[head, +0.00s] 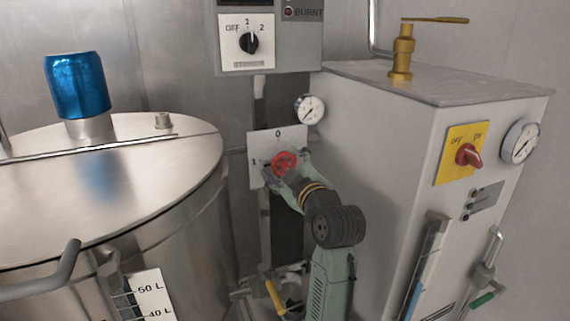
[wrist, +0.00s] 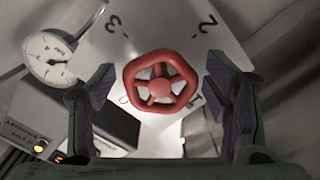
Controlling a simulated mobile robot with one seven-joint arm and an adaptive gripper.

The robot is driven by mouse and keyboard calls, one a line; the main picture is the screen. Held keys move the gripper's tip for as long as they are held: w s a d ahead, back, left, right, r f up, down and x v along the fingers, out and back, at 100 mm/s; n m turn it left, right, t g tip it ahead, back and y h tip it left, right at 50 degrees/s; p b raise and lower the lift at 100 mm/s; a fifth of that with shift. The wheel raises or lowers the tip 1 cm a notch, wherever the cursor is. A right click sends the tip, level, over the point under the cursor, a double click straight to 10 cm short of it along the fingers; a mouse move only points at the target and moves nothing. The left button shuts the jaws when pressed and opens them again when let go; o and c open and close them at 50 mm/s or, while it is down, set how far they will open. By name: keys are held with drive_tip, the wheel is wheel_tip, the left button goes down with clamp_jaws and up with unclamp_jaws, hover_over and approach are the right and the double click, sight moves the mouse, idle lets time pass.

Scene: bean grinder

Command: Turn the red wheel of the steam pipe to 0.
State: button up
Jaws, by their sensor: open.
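The red wheel (head: 285,163) sits in front of a white dial plate (head: 296,138) with a 0 at its top and a 1 at its left. In the wrist view the red wheel (wrist: 160,81) lies between my two fingers, and the plate (wrist: 150,30) behind it shows 3, 2 and 1. My gripper (head: 283,168) is at the wheel in the head view, partly covering it. In the wrist view my gripper (wrist: 162,95) is open, with a gap between each finger and the wheel's rim. I cannot tell which number the wheel points to.
A steel tank (head: 110,175) with a blue motor (head: 78,85) stands at the left. A grey cabinet (head: 385,150) with a red switch (head: 468,155) stands close at the right. A pressure gauge (head: 309,109) is just above the plate. A control box (head: 268,45) hangs above.

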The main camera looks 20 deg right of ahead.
drive_tip(key=shift+c, duration=0.3)
drive_tip(key=c, duration=1.1)
drive_tip(key=m+p, duration=0.2)
drive_tip(key=m, duration=0.2)
drive_tip(key=shift+m, duration=0.4)
drive_tip(key=m+p, duration=0.2)
drive_tip(key=m, duration=0.2)
drive_tip(key=shift+a+m, duration=0.15)
drive_tip(key=shift+m, duration=0.15)
drive_tip(key=m+p, duration=0.3)
drive_tip(key=m, duration=0.1)
drive_tip(key=shift+r+m, duration=0.1)
drive_tip(key=shift+m, duration=0.2)
drive_tip(key=shift+m+p, duration=1.15)
drive_tip(key=shift+m, duration=0.75)
